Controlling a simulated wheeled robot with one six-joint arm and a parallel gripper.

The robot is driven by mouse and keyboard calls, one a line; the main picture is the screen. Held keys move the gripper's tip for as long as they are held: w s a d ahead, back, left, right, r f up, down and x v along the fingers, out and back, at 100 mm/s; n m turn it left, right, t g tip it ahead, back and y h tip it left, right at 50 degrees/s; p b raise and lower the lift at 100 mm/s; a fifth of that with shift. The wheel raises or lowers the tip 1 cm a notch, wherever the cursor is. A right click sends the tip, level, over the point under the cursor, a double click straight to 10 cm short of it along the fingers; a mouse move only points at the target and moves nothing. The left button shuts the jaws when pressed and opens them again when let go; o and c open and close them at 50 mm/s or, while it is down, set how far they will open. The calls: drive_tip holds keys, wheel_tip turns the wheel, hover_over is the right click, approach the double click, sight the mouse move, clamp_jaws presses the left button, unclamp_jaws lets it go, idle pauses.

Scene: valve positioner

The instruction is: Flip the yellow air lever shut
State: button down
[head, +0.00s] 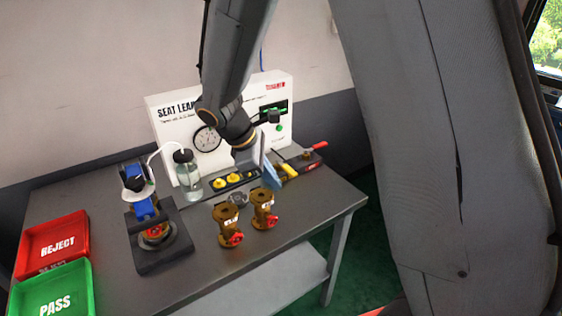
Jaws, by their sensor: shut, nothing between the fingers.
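The yellow air lever (289,170) shows at the right rear of the bench, by a dark fitting in front of the white test panel. My gripper (270,180) points down just left of the lever, with its pale blue fingers close together and nothing held. The fingers overlap part of the area around the lever. I cannot tell from this view whether they touch it. The lever's exact angle is hard to make out at this size.
Two brown valves (228,222) (263,210) with red handwheels stand just in front of my gripper. A clear bottle (187,172), a black clamp stand (162,245), a red tray (55,237) and a green tray (55,290) are leftward. A red-handled tool (318,147) lies behind right.

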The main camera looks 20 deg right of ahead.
sight(286, 168)
drive_tip(key=w+a+n+t+h, duration=0.2)
drive_tip(key=w+a+n+h, duration=0.1)
drive_tip(key=w+a+n, duration=0.2)
drive_tip(key=w+n, duration=0.2)
drive_tip(key=w, duration=0.1)
drive_tip(key=shift+a+r, duration=0.2)
drive_tip(key=shift+a, duration=0.15)
drive_tip(key=shift+d+f, duration=0.1)
drive_tip(key=p+x, duration=0.3)
drive_tip(key=x, duration=0.6)
drive_tip(key=shift+w+d+f, duration=0.1)
drive_tip(key=shift+w+d, duration=0.05)
drive_tip(key=shift+d, duration=0.2)
drive_tip(key=shift+w+d+p, duration=0.2)
drive_tip(key=shift+d+p, duration=0.15)
drive_tip(key=shift+d, duration=0.25)
drive_tip(key=shift+w+d+p, duration=0.2)
drive_tip(key=shift+d+p, duration=0.1)
drive_tip(key=shift+d, duration=0.3)
drive_tip(key=shift+w+d+p, duration=0.3)
drive_tip(key=shift+w+d, duration=0.05)
drive_tip(key=shift+d, duration=0.35)
drive_tip(key=shift+f, duration=0.1)
drive_tip(key=shift+t, duration=0.3)
